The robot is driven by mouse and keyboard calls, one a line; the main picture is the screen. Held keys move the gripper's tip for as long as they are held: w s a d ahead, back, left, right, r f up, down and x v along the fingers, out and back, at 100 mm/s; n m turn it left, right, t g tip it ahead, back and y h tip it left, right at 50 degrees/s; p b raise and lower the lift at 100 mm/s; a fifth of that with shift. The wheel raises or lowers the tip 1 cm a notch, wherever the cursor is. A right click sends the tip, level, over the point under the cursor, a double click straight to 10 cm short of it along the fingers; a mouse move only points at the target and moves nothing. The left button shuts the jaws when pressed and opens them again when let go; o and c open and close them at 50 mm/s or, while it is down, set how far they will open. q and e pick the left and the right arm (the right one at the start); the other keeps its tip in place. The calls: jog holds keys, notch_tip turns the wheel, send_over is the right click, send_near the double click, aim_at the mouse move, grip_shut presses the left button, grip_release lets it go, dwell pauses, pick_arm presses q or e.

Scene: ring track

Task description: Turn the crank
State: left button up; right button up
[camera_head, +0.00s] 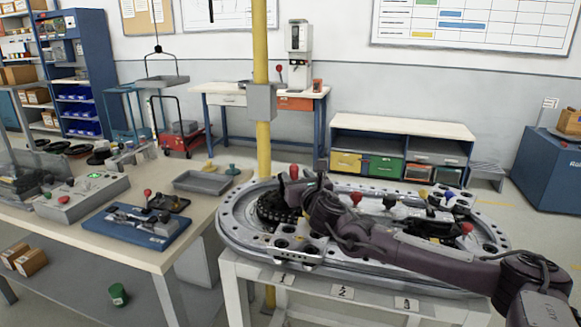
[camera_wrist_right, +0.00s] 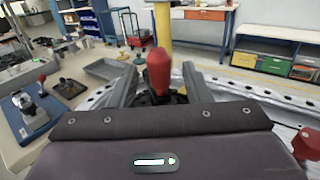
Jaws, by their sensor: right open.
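The crank's red knob (camera_head: 294,173) stands upright above a black toothed disc (camera_head: 270,210) at the left end of the grey ring track (camera_head: 232,222). My right gripper (camera_head: 302,184) reaches in from the right and is at the knob. In the right wrist view the red knob (camera_wrist_right: 158,72) rises between the two spread fingers, with gaps on both sides. The right gripper (camera_wrist_right: 157,85) is open and not closed on it. The knob's lower end and the crank arm are largely hidden by my gripper. My left gripper does not show.
More knobs and small levers, among them a red one (camera_head: 467,228), stand on the track behind my right arm. A yellow post (camera_head: 262,130) rises behind the track. At the left, a table (camera_head: 150,255) bears a blue board (camera_head: 138,232) and a grey tray (camera_head: 203,182).

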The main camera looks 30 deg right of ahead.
jog(key=x, duration=0.4)
jog(key=shift+p, duration=0.3)
jog(key=shift+w+f, duration=0.1)
jog(key=shift+w, duration=0.2)
jog(key=shift+w+d, duration=0.1)
jog(key=shift+w, duration=0.1)
jog(key=c, duration=0.6)
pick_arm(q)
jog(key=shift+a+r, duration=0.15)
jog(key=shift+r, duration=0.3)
pick_arm(e)
grip_shut()
